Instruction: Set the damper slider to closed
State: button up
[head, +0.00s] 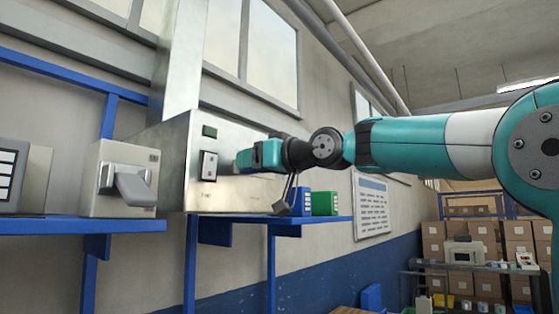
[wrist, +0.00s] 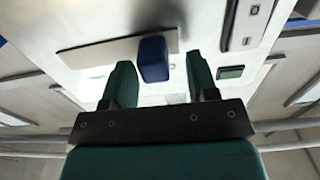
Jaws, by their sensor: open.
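The damper slider's dark blue knob (wrist: 153,60) shows in the wrist view on a pale flat plate (wrist: 95,57), near the plate's right end. My gripper (wrist: 160,72) is open, with one green finger on each side of the knob and a visible gap to both. I see no contact, and I cannot tell how deep the knob sits between the fingers. In the head view my gripper (head: 243,158) is at the face of a metal cabinet (head: 230,195), which carries the slider. The slider is hidden there. No closed or open marking is readable.
The cabinet has a switch panel (head: 208,166) and a dark green block (head: 209,131) near my gripper. A grey box with a lever (head: 133,187) stands left on a blue shelf (head: 80,226). Blue and green boxes (head: 325,203) sit right of the cabinet. Shelved cartons are far right.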

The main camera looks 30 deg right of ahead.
jog(key=b+v, duration=0.5)
jog(key=v, duration=1.2)
jog(key=shift+a, duration=0.1)
